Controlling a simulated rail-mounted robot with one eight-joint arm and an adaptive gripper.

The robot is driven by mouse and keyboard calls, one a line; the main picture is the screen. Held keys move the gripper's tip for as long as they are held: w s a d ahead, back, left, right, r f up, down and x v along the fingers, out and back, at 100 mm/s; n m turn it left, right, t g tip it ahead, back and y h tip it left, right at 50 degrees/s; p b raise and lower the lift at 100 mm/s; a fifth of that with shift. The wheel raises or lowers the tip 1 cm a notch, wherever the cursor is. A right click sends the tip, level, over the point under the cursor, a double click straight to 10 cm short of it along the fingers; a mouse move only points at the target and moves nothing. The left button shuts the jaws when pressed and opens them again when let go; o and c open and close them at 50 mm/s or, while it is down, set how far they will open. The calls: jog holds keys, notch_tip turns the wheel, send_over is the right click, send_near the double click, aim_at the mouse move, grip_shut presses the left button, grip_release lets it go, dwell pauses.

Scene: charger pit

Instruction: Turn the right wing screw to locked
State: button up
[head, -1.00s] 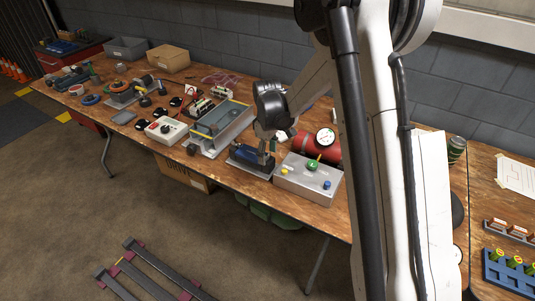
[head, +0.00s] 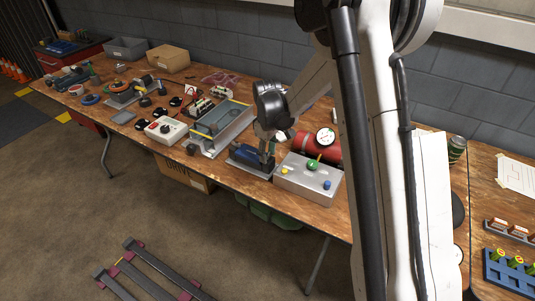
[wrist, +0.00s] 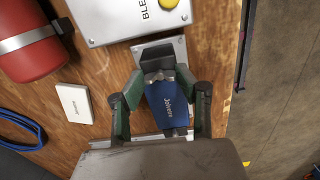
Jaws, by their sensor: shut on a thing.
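A blue block (head: 246,155) with white lettering sits on a grey metal base plate on the bench. My gripper (head: 267,154) points down at the block's right end, beside the silver box. In the wrist view the blue block (wrist: 170,108) lies between the fingers of my gripper (wrist: 160,80). A grey metal winged piece, the right wing screw (wrist: 159,76), shows between the fingertips at the block's end nearest the box. The fingers are shut on it. Its exact angle and any locked marking cannot be made out.
The silver box (head: 308,181) with coloured knobs stands close to the right of the block. A red cylinder (head: 303,147) with a gauge lies behind it. A grey tray-like unit (head: 223,124) stands to the left. A white card (wrist: 74,103) lies on the wood.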

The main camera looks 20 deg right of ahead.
aim_at(268, 154)
jog(key=m+b, duration=0.2)
jog(key=m, duration=0.1)
jog(key=shift+f+m, duration=0.1)
jog(key=shift+m, duration=0.2)
jog(key=m+b, duration=0.2)
jog(key=m, duration=0.2)
jog(key=shift+m, duration=0.3)
jog(key=m+b, duration=0.1)
jog(key=m, duration=0.3)
jog(key=shift+m, duration=0.3)
jog(key=shift+m+b, duration=0.7)
jog(key=shift+m, duration=1.5)
jog(key=o, duration=1.1)
jog(key=shift+r, duration=0.2)
notch_tip(268, 154, up, 12)
jog(key=shift+f, duration=0.1)
